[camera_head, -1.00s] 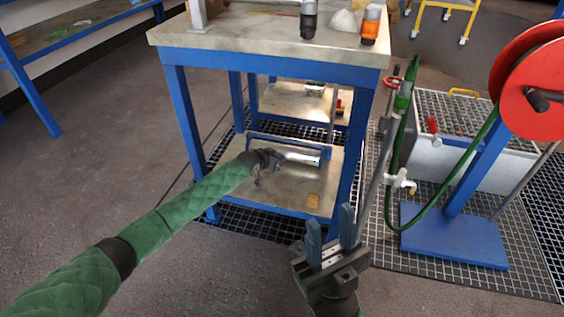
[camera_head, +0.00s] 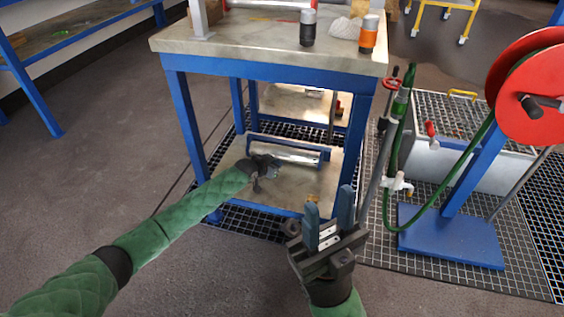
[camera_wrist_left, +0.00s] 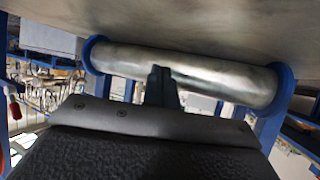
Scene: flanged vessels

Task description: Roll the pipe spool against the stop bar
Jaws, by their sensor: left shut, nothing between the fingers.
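The pipe spool (camera_head: 298,157) is a silver cylinder with blue end flanges, lying crosswise on the table's lower shelf. It spans the left wrist view (camera_wrist_left: 215,80), with a blue flange at each end. A blue bar (camera_head: 290,143), seemingly the stop bar, runs along its far side; I cannot tell whether they touch. My left gripper (camera_head: 268,168) is shut and empty at the near side of the spool, towards its left end. Its fingertips (camera_wrist_left: 161,74) overlap the pipe's edge in the wrist view; contact is unclear. My right gripper (camera_head: 328,208) is open and empty in front of the table.
The tabletop (camera_head: 255,42) above holds a dark canister (camera_head: 308,28) and an orange one (camera_head: 369,35). A red hose reel (camera_head: 530,85) on a blue stand is at the right.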

